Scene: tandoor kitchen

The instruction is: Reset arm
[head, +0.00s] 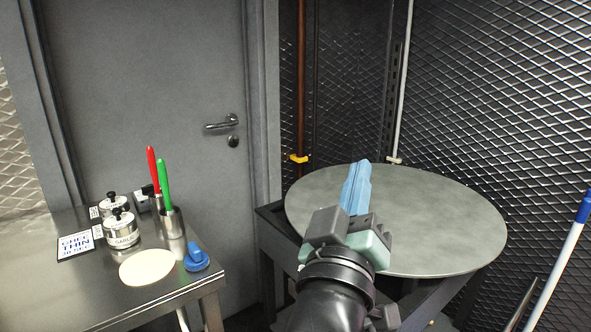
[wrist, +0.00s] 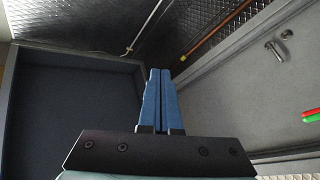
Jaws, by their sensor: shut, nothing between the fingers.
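My gripper (head: 357,186) shows in the head view with its light blue fingers together, pointing up and away in front of the round grey tabletop. In the wrist view my gripper (wrist: 160,72) has its two blue fingers side by side and touching along their length, with nothing between them. The arm comes up from the bottom of the head view and hides part of the round table. No object is held.
A round metal table (head: 450,225) stands bare on the right. A steel counter (head: 70,300) on the left holds canisters, red- and green-handled tools, a white disc (head: 146,267) and a blue item (head: 196,259). A grey door (head: 150,90) and mesh walls (head: 500,90) stand behind.

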